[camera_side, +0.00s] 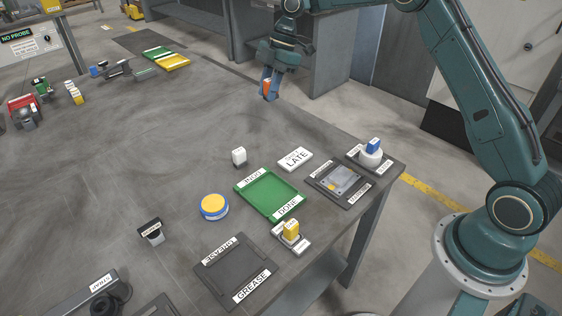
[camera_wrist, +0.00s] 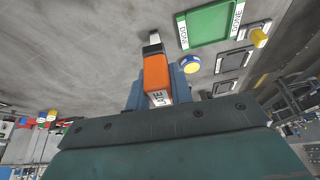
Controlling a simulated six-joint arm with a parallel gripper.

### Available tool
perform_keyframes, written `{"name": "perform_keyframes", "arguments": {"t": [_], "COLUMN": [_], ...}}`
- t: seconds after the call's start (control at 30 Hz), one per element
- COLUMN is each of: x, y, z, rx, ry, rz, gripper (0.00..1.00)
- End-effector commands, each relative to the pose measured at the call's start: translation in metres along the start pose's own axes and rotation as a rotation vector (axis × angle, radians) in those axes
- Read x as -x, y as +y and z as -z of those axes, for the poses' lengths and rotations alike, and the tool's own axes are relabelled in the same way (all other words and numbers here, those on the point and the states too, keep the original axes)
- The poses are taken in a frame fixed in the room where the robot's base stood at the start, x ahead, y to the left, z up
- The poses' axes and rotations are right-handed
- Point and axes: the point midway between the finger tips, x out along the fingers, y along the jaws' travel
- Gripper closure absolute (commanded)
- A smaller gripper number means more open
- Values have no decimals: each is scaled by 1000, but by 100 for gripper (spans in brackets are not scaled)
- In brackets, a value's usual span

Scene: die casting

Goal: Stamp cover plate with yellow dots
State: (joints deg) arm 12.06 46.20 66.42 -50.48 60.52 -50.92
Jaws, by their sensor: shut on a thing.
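My gripper (camera_side: 268,92) is raised above the far side of the bench, shut on an orange block (camera_wrist: 156,72) with a black end and a partly hidden label. The block also shows in the side view (camera_side: 266,88). A metal plate, apparently the cover plate (camera_side: 346,180), lies on a dark labelled mat at the right and has a small yellow spot. A yellow-topped stamp (camera_side: 291,228) stands on a labelled holder near the front edge; its yellow part also shows in the wrist view (camera_wrist: 259,38). A round blue-and-yellow pad (camera_side: 214,206) sits left of the green tray.
The green tray (camera_side: 262,202) is empty, as is the dark GREASE mat (camera_side: 237,270). A small black holder (camera_side: 150,232) is at front left. The bench middle is clear.

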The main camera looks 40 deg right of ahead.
Motion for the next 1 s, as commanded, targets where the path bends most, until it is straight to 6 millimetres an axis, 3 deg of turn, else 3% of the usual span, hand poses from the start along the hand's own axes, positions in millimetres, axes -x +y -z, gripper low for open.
{"name": "perform_keyframes", "arguments": {"t": [0.47,1.0], "x": [-17,-42], "y": [-55,-146], "z": [-33,-74], "rx": [-24,-25], "ry": [0,-1], "rz": [-9,-8], "gripper": [93,93]}}
